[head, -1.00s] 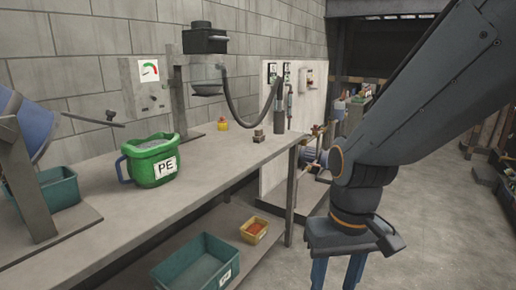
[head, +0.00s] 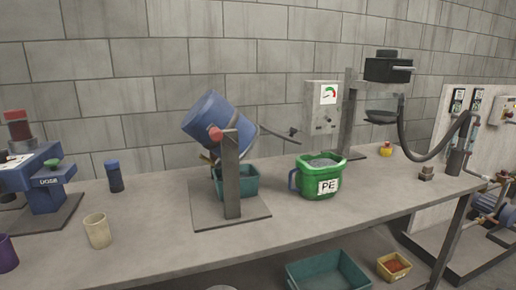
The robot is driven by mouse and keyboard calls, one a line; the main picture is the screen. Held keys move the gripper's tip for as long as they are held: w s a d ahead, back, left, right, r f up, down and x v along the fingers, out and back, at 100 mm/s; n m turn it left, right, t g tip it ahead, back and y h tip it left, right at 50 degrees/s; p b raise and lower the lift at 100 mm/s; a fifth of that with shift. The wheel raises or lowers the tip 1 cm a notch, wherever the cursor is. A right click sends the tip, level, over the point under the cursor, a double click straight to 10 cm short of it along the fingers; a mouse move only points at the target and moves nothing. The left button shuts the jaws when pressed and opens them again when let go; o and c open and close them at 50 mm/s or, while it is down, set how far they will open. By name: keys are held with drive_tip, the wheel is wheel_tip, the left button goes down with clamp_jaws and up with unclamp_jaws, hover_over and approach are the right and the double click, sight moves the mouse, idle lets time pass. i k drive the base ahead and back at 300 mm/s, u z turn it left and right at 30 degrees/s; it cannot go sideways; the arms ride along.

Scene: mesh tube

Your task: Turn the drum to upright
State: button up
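The blue drum (head: 212,120) sits tilted in a grey stand on the workbench, its axis leaning to the upper left. A red knob (head: 215,134) shows at the top of the stand's post (head: 231,176). A dark lever (head: 277,133) with a black grip reaches out to the right of the drum. A teal bin (head: 253,181) stands below the drum, partly hidden by the post. My gripper is not in view now.
A green bucket (head: 314,181) marked PE stands right of the stand. A cream cup (head: 97,230), a dark blue cylinder (head: 115,176) and a blue DOSE machine (head: 42,180) are on the left. The bench front (head: 180,245) is clear.

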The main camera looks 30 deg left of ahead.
sight(212, 114)
drive_tip(key=u, duration=0.8)
drive_tip(key=k, duration=0.35)
drive_tip(key=u, duration=0.9)
